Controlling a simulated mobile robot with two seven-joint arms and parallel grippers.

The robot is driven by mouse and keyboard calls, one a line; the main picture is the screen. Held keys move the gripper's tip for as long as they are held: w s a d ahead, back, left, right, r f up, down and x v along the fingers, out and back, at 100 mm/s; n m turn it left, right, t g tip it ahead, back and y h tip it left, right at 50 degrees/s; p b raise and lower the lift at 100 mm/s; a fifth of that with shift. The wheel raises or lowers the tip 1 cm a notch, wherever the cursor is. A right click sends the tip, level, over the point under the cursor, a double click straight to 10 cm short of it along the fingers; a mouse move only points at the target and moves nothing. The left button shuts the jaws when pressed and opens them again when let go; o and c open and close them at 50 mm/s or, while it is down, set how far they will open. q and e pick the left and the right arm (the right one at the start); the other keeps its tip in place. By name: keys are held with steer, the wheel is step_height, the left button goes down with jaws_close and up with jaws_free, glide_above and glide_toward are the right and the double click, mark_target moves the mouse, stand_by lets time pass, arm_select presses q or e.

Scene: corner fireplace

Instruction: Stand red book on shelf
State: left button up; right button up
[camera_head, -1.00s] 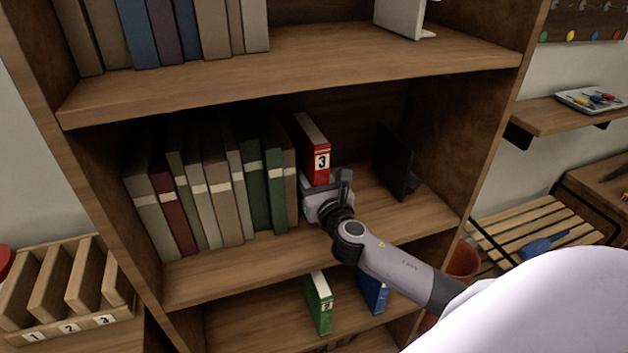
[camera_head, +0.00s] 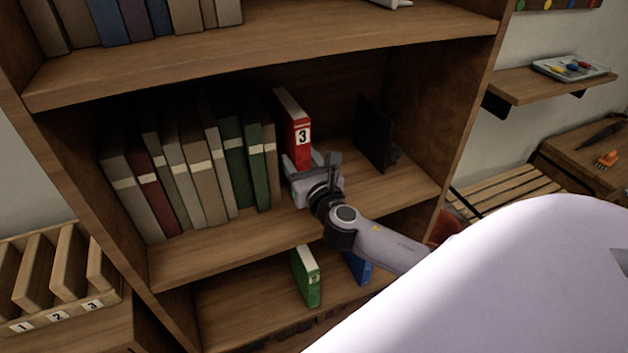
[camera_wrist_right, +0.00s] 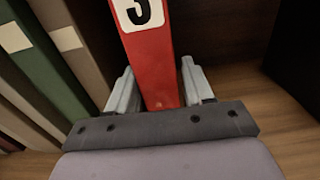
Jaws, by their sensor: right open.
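The red book (camera_head: 293,118), marked with a 3, stands upright on the middle shelf (camera_head: 215,239), just right of the row of books. In the right wrist view its red spine (camera_wrist_right: 155,65) rises between the two fingers. My right gripper (camera_head: 312,165) is open in front of the book's lower part, one finger on each side of it. In the right wrist view the open right gripper (camera_wrist_right: 160,90) shows a gap beside the spine on the right. The book's foot is hidden behind the gripper. My left gripper is not in view.
Several books (camera_head: 190,165) lean in a row to the left. A black bookend (camera_head: 375,135) stands to the right, with bare shelf between it and the red book. A green book (camera_head: 306,276) and a blue book (camera_head: 358,267) stand on the shelf below. A numbered wooden rack (camera_head: 60,285) is at the lower left.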

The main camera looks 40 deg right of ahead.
steer(key=v, duration=0.9)
stand_by(0.4)
